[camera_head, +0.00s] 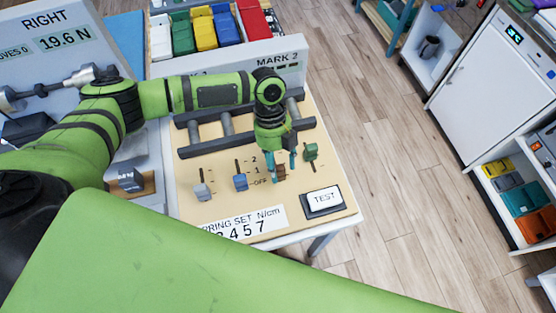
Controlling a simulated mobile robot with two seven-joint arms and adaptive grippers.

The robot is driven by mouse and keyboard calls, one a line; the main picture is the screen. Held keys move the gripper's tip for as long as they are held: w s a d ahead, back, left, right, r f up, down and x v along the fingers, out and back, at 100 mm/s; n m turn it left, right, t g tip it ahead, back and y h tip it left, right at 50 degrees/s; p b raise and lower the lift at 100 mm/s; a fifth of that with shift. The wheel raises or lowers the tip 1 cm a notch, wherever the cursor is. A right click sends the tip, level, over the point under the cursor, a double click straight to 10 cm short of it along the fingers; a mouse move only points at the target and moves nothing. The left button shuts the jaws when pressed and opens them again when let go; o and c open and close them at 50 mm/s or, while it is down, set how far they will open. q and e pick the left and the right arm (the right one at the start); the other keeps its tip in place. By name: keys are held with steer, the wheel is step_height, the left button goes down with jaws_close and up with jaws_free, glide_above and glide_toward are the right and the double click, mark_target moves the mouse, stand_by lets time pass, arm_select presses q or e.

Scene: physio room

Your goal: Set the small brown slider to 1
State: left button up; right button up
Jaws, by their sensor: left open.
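The small brown slider (281,171) sits on the beige panel (220,199), partly hidden by my left gripper. My left gripper (283,165) points down over it, open, with one teal fingertip on each side in the picture. I cannot tell whether either fingertip touches it. The labels 2, 1 and OFF stand just left of the brown slider, which looks about level with the 1 to OFF marks; its exact setting is unclear. My right gripper is not in view.
A blue slider (240,182) and a grey slider (202,191) stand to the left, a green slider (310,151) to the right. A TEST button (323,199) is near the front right edge. A dark rail frame (226,124) lies behind.

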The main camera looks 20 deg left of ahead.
mark_target(275, 153)
arm_select(q)
jaws_close()
steer(key=shift+f, duration=0.1)
steer(key=shift+w+a+f+b, duration=0.1)
steer(key=shift+w+a+b, duration=0.2)
steer(key=shift+b, duration=0.25)
steer(key=shift+w+a+b, duration=0.3)
steer(key=shift+w+b, duration=0.05)
steer(key=shift+w, duration=0.15)
steer(key=shift+w+a+b, duration=0.25)
steer(key=shift+w+b, duration=0.1)
steer(key=shift+w, duration=0.15)
steer(key=shift+w+a, duration=0.15)
jaws_free()
steer(key=shift+r, duration=0.2)
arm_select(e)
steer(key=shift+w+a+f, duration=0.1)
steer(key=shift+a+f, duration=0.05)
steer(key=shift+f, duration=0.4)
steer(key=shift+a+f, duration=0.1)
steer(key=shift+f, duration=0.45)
